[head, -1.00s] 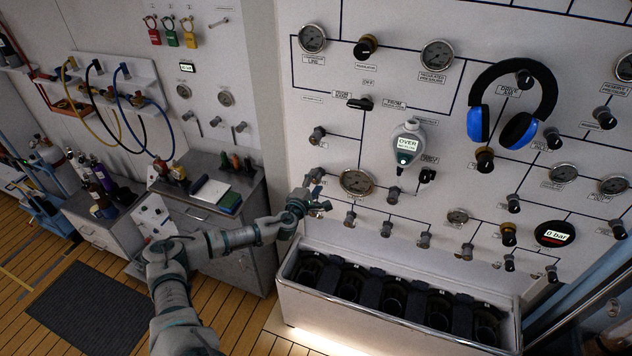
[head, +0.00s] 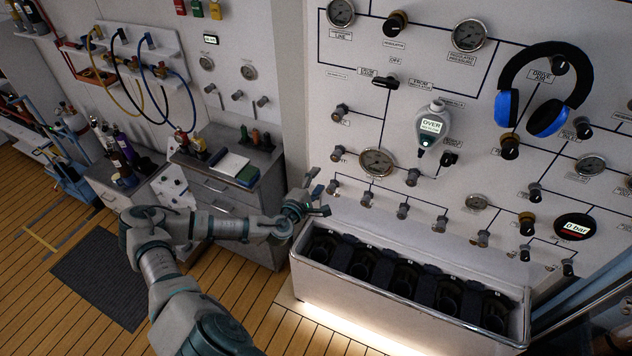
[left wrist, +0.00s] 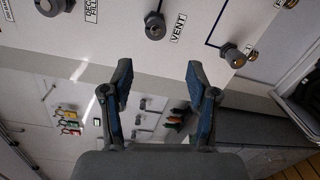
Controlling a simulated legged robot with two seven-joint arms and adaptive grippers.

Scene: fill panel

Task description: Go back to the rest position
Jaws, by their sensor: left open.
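My left gripper (head: 318,196) is open and empty in the head view, in front of the lower left part of the white fill panel (head: 345,75). Its two spread fingers also show in the left wrist view (left wrist: 160,88), with nothing between them. A knob marked VENT (left wrist: 155,26) is on the panel beyond the fingertips in that view. My left arm reaches in from the bottom of the head view, bent at the elbow. My right gripper does not show.
A trough with several dark wells (head: 400,312) stands below the panel, close to the left gripper. Blue headphones (head: 545,88) and a grey handheld meter (head: 431,124) are on the panel. A grey cabinet (head: 225,197) stands left of it. A dark mat (head: 100,275) lies on the wooden floor.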

